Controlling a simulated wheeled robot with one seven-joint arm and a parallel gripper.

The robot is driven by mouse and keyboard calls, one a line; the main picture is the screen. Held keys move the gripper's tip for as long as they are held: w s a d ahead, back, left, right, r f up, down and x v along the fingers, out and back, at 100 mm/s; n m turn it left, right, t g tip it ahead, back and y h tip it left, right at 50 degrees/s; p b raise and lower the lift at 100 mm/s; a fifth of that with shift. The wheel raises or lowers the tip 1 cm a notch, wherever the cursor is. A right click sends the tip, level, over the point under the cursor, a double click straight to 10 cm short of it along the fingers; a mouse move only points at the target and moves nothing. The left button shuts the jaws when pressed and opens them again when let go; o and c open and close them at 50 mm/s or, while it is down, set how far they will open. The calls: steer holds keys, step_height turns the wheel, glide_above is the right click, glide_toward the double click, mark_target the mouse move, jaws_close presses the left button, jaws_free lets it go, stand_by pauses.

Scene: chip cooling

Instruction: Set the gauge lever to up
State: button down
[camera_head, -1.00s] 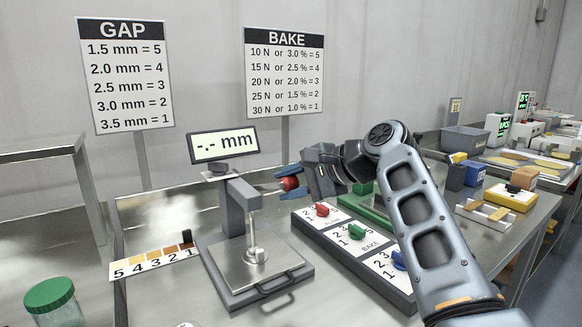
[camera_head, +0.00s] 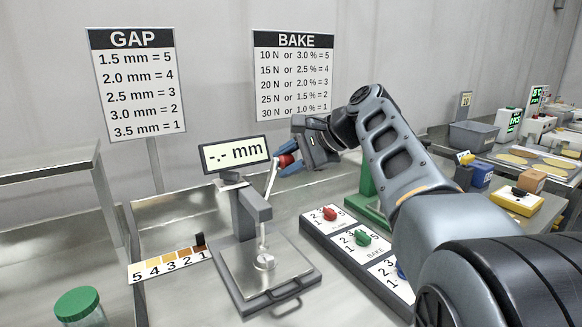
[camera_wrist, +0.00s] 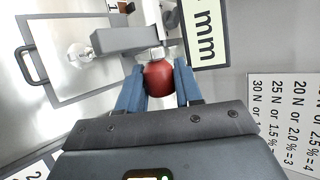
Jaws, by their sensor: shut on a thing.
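The gauge (camera_head: 238,212) is a grey stand with a display reading "-.- mm" (camera_head: 235,152), a flat plate (camera_head: 290,258) and a round-footed plunger (camera_head: 263,262) on the plate. Its lever (camera_head: 271,178) is a thin light rod, standing nearly upright beside the display, with a red ball knob (camera_head: 285,160) at its top end. My gripper (camera_head: 288,162) is shut on the red knob. In the wrist view the knob (camera_wrist: 159,78) sits between the two blue fingers, and the gauge arm (camera_wrist: 125,39) lies beyond it. The lever's pivot is not clear.
A panel with red, green and blue knobs (camera_head: 350,235) lies right of the gauge. A colour scale card (camera_head: 168,262) and a green-lidded jar (camera_head: 80,305) are at left. GAP (camera_head: 135,85) and BAKE (camera_head: 292,78) signs stand behind. My arm covers the right side.

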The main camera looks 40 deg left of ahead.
steer(key=shift+s+a+f, duration=0.1)
steer(key=shift+a, duration=0.35)
steer(key=c, duration=0.9)
jaws_free()
steer(key=shift+a, duration=0.1)
steer(key=shift+c, duration=0.2)
steer(key=shift+o, duration=0.5)
steer(key=shift+d, duration=0.2)
steer(key=shift+b+v, duration=0.45)
steer(key=shift+v, duration=3.4)
